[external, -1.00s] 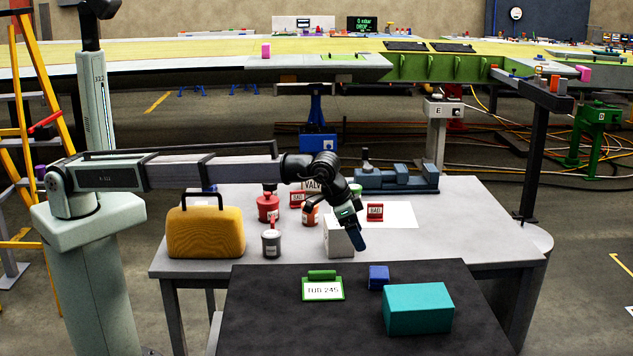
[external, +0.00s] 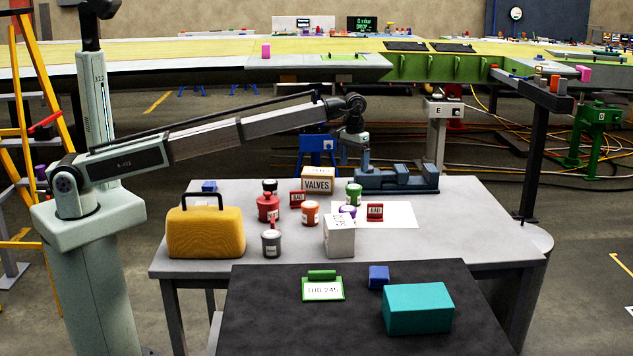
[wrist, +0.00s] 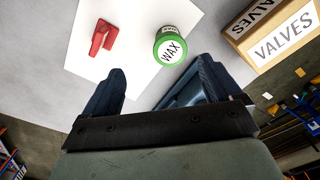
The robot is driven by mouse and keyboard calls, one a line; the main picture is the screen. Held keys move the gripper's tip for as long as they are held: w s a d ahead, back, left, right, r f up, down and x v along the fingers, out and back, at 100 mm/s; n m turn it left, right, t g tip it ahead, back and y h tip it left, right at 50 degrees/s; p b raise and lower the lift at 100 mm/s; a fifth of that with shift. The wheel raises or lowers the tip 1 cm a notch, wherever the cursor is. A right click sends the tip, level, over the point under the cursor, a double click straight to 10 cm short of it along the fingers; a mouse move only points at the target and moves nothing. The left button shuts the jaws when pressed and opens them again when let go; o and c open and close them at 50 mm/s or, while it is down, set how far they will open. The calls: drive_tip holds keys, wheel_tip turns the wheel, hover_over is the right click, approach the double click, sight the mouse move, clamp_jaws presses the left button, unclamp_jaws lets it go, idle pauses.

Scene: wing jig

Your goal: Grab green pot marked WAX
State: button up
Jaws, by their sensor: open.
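My gripper (external: 362,172) hangs above and behind the pot, fingers down. In the wrist view my gripper (wrist: 160,78) has its dark fingers spread, with nothing held between them; the pot is apart from them.
A VALVES box (external: 318,180) stands left of the pot, and a blue vise (external: 400,180) to its right. The white sheet (external: 400,216) has free room.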

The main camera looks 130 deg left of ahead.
sight(354, 186)
drive_tip(key=f, duration=0.2)
drive_tip(key=s+f, duration=0.1)
drive_tip(key=f, duration=0.2)
drive_tip(key=a+f, duration=0.1)
drive_tip(key=f, duration=0.2)
drive_tip(key=shift+s+f, duration=0.2)
drive_tip(key=shift+a+f, duration=0.25)
drive_tip(key=shift+f, duration=1.1)
drive_tip(key=shift+a+f, duration=0.2)
drive_tip(key=shift+f, duration=1.1)
drive_tip(key=shift+c, duration=0.2)
drive_tip(key=c, duration=1.2)
drive_tip(key=shift+o, duration=0.2)
